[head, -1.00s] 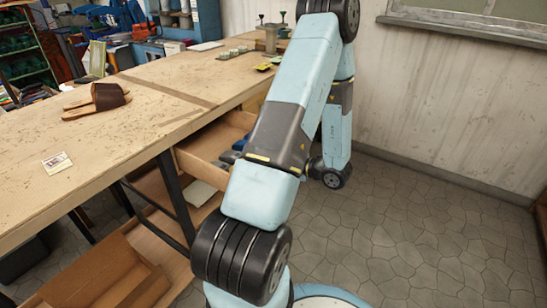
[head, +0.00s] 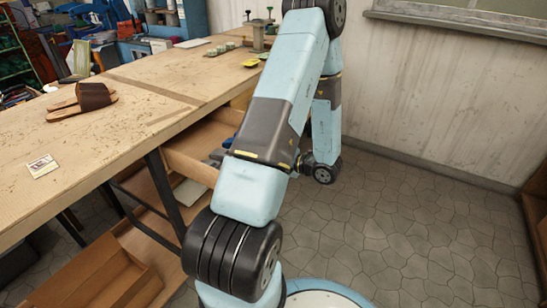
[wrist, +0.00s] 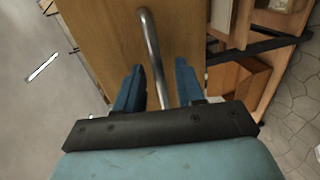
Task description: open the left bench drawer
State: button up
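The bench drawer (head: 205,138) stands partly pulled out from under the workbench top, and its pale inside shows in the head view. In the wrist view its brown wooden front (wrist: 105,30) carries a curved metal bar handle (wrist: 151,45). My gripper (wrist: 160,82) has its two blue fingers apart, one on each side of the handle, with gaps showing. In the head view my arm hides much of the drawer and most of my gripper (head: 222,150). Whether this is the left drawer I cannot tell.
An open wooden box (head: 100,285) sits low under the bench. The stone floor (head: 400,215) to the right is clear up to the wall.

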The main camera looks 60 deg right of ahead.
jog(key=v, duration=1.3)
jog(key=shift+s, duration=0.35)
jog(key=w+a+r+n+g+y, duration=0.4)
jog(key=w+a+r+n, duration=0.3)
jog(key=w+n, duration=0.2)
jog(key=w+a+r+n+g+y, duration=0.35)
jog(key=w+a+r+n, duration=0.35)
jog(key=w+n, duration=0.25)
jog(key=a+r+n+h, duration=0.2)
jog(key=a+r+n, duration=0.4)
jog(key=a+n, duration=0.3)
jog(key=a+r+n+g+h, duration=0.1)
jog(key=a+r+n+h, duration=0.2)
jog(key=a+r+n, duration=0.3)
jog(key=a+r+n+g+h, duration=0.1)
jog(key=a+r+n+h, duration=0.2)
jog(key=a+n, duration=1)
notch_tip(320, 180, up, 3)
jog(key=n, duration=0.7)
jog(key=shift+s+a, duration=0.3)
jog(key=shift+s, duration=0.1)
jog(key=shift+d+g, duration=0.15)
jog(key=shift+g, duration=0.1)
